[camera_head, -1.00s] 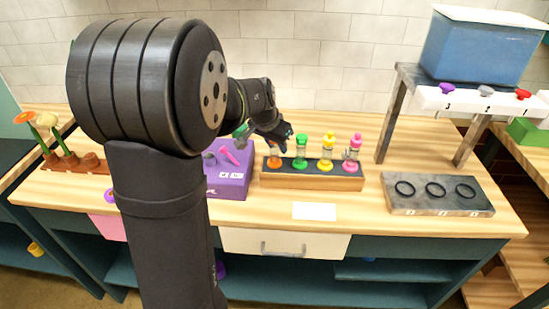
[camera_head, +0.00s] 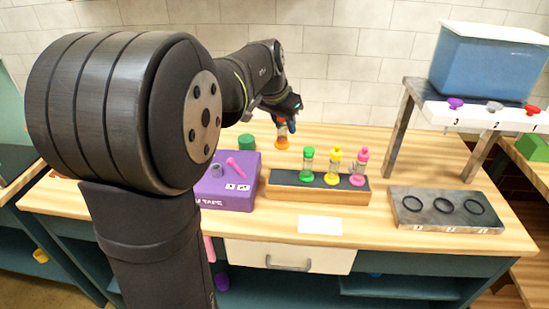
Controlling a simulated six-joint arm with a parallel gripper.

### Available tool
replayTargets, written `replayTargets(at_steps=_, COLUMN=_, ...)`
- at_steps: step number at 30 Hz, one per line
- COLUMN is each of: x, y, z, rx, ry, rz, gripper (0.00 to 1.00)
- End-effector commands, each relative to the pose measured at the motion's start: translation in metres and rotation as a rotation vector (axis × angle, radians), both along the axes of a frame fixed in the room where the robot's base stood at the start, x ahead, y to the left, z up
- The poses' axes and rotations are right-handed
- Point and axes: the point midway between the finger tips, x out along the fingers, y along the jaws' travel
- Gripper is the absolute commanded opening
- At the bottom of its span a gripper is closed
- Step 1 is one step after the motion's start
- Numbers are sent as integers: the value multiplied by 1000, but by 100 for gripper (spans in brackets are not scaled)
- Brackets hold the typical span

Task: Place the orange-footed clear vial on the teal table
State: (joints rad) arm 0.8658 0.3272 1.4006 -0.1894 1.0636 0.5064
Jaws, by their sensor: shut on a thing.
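My gripper (camera_head: 285,118) is shut on the orange-footed vial (camera_head: 282,142) and holds it upright, foot down, behind and above the vial rack (camera_head: 320,196). The fingers hide the upper part of the vial. The teal table is probably the dark teal surface (camera_head: 14,158) at the far left edge. Most of it is cut off by the frame or hidden behind my arm.
Green (camera_head: 308,165), yellow (camera_head: 333,166) and pink (camera_head: 359,167) vials stand in the rack. A purple box (camera_head: 230,185) and a green cylinder (camera_head: 246,143) are to its left. A ring stand (camera_head: 445,211) and a blue tank (camera_head: 488,62) are at right.

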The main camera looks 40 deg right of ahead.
Motion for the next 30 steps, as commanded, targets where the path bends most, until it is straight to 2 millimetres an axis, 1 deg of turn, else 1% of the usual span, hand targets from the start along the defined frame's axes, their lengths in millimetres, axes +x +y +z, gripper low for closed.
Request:
replayTargets(at_steps=1, x=0, y=0, z=14, rx=-5, ry=-5, rz=0, gripper=0)
replayTargets(at_steps=5, x=1, y=0, z=43, rx=-4, ry=-4, rz=0, gripper=0)
replayTargets(at_steps=6, x=-1, y=-9, z=40, rx=2, ry=1, rz=-2, gripper=0)
replayTargets(at_steps=11, x=-6, y=-43, z=43, rx=7, ry=8, rz=-1, gripper=0)
replayTargets(at_steps=14, x=-11, y=-69, z=45, rx=13, ry=12, rz=0, gripper=0)
replayTargets(at_steps=17, x=-21, y=-102, z=46, rx=20, ry=18, rz=4, gripper=0)
replayTargets(at_steps=18, x=-26, y=-117, z=47, rx=22, ry=20, rz=6, gripper=0)
replayTargets(at_steps=20, x=-35, y=-139, z=47, rx=26, ry=22, rz=10, gripper=0)
replayTargets(at_steps=21, x=-41, y=-153, z=47, rx=28, ry=24, rz=13, gripper=0)
replayTargets(at_steps=24, x=-56, y=-182, z=46, rx=32, ry=26, rz=23, gripper=0)
replayTargets(at_steps=27, x=-70, y=-203, z=45, rx=35, ry=30, rz=32, gripper=0)
replayTargets(at_steps=30, x=-82, y=-220, z=43, rx=38, ry=31, rz=39, gripper=0)
